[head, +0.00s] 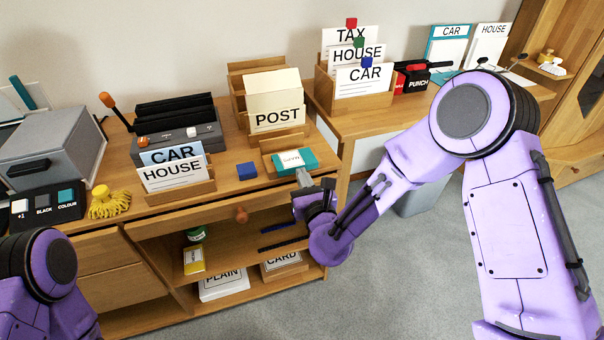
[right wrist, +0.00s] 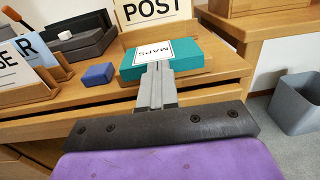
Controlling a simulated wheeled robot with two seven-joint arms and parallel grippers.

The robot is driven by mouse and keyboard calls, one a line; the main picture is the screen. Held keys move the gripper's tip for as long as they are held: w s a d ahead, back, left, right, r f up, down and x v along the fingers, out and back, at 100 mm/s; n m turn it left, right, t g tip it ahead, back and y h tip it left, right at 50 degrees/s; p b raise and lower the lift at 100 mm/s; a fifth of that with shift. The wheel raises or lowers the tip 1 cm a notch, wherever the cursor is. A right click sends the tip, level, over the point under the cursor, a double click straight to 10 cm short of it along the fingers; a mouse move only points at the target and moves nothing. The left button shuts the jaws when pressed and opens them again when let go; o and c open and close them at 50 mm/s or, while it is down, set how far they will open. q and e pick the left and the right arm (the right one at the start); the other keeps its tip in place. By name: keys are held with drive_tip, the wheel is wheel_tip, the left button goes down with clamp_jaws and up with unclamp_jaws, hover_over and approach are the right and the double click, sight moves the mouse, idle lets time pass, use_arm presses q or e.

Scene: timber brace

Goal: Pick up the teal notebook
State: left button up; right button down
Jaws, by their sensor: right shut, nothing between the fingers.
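The teal notebook (head: 307,159) lies on the wooden cabinet top near its right front edge, in front of the POST holder. It has a white label, which reads MAPS in the right wrist view (right wrist: 193,56). My right gripper (head: 303,178) is at the notebook's front edge; it is shut and empty. In the right wrist view the shut fingers (right wrist: 158,72) point at the notebook's near side and overlap it in the picture. I cannot tell whether they touch it. Of my left arm only purple links show at the lower left; its gripper is out of view.
A blue block (head: 247,171) sits left of the notebook. The POST holder (head: 277,140) stands behind it, and the CAR and HOUSE card holder (head: 179,192) stands further left. A grey bin (right wrist: 297,103) is on the floor at right. Shelves are below the top.

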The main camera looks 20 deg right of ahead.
sight(294, 161)
drive_tip(key=shift+w, duration=0.55)
drive_tip(key=shift+w, duration=1.1)
